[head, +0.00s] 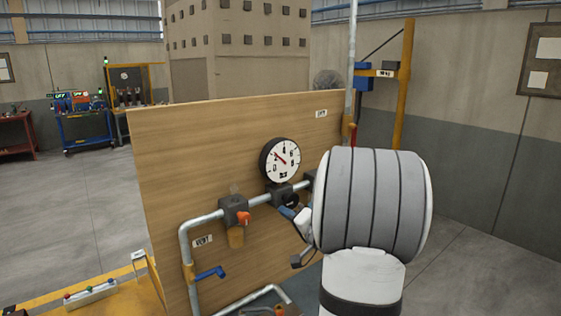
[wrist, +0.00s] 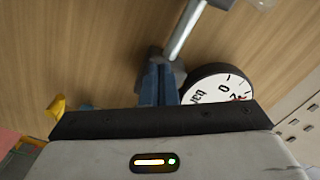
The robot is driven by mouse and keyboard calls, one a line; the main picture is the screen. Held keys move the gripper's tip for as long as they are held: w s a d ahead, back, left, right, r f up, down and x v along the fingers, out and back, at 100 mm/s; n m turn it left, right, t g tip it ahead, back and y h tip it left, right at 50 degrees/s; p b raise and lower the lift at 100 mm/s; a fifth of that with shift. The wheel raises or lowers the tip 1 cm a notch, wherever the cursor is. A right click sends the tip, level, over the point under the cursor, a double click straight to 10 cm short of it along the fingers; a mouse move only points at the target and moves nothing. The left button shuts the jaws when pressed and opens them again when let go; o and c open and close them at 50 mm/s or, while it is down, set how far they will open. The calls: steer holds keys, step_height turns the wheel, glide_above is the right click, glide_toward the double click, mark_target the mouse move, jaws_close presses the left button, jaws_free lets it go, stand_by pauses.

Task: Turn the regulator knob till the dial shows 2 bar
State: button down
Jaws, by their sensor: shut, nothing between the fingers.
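The round white dial (head: 280,160) with a black rim is on the wooden panel. Its red needle points to the upper left; the figure it marks is too small to read. In the wrist view the dial (wrist: 205,92) is partly cut off by my gripper body, with "bar" and 0 showing. The dark regulator knob (head: 291,199) sits on the pipe just below the dial. My gripper (head: 287,212) has blue fingers right by the knob's lower left; I cannot tell whether they touch it. In the wrist view the blue fingers (wrist: 158,80) are together and hold nothing.
A grey pipe (head: 205,219) runs along the panel (head: 200,150). An orange-red knob (head: 243,218) is left of the regulator, and a blue lever (head: 210,273) is lower left. My arm hides the panel's right part. Open floor lies left of the panel.

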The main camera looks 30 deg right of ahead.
steer(key=shift+d+r+p, duration=0.15)
steer(key=shift+d+p, duration=0.15)
steer(key=shift+p, duration=0.15)
stand_by(0.6)
steer(key=shift+d+f+p, duration=0.2)
steer(key=shift+f+p, duration=0.1)
steer(key=shift+p, duration=0.6)
steer(key=shift+a+f, duration=0.15)
steer(key=s, duration=0.6)
steer(key=shift+f+p, duration=0.2)
steer(key=shift+p, duration=0.25)
stand_by(0.5)
